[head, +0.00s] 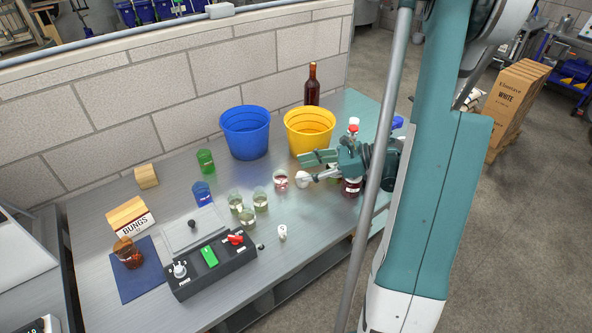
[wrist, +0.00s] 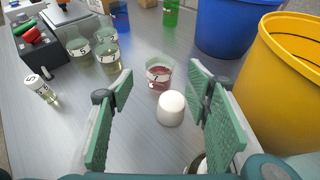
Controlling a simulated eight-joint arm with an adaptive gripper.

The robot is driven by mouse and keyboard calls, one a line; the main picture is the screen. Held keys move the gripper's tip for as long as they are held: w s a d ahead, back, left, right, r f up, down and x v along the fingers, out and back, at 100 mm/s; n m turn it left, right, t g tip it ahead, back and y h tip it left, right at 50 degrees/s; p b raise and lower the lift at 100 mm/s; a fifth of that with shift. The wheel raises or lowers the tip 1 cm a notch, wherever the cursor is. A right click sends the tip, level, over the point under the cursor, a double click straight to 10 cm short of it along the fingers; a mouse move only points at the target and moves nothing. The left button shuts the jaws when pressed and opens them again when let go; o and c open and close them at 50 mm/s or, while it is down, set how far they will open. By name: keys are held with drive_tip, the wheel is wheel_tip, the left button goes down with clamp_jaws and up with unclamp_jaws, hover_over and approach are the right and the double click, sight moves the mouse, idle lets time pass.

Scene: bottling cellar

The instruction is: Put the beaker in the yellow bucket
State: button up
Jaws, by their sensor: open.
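The yellow bucket (head: 310,130) stands at the back right of the bench; its side also fills the right of the wrist view (wrist: 280,85). A clear glass vessel with pink-red liquid and a label (head: 281,180) stands upright in front of the buckets; the wrist view shows it ahead of my fingers (wrist: 159,74). An amber-brown glass vessel (head: 128,254) stands on the blue mat at the left. I cannot tell for sure which vessel is the beaker. My gripper (wrist: 160,115) is open and empty, above the bench, with a white rounded object (wrist: 171,108) between and beyond its fingers.
A blue bucket (head: 245,133) stands left of the yellow one, a dark bottle (head: 312,87) behind. Several pale-liquid glasses (head: 248,216), a green cup (head: 206,162), a blue cup (head: 202,194) and a control box (head: 212,265) occupy the middle.

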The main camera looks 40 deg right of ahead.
drive_tip(key=shift+v, duration=1.15)
drive_tip(key=shift+a, duration=0.1)
drive_tip(key=a+r+n+g+h, duration=0.2)
drive_tip(key=a+r+n, duration=0.25)
drive_tip(key=a, duration=0.45)
drive_tip(key=a+r+n+g+h, duration=0.25)
drive_tip(key=a+n, duration=0.35)
drive_tip(key=a, duration=0.3)
drive_tip(key=s+a+r+n+t+h, duration=0.1)
drive_tip(key=s+a+r+n+h, duration=0.1)
drive_tip(key=s+a+r+n, duration=0.2)
drive_tip(key=s+a+r+n+t+h, duration=0.1)
drive_tip(key=s+a+r+n+h, duration=0.2)
drive_tip(key=s+a+n, duration=0.4)
drive_tip(key=shift+s+a+r+n, duration=0.35)
drive_tip(key=shift+s+r+n, duration=0.35)
drive_tip(key=shift+s+n, duration=1.55)
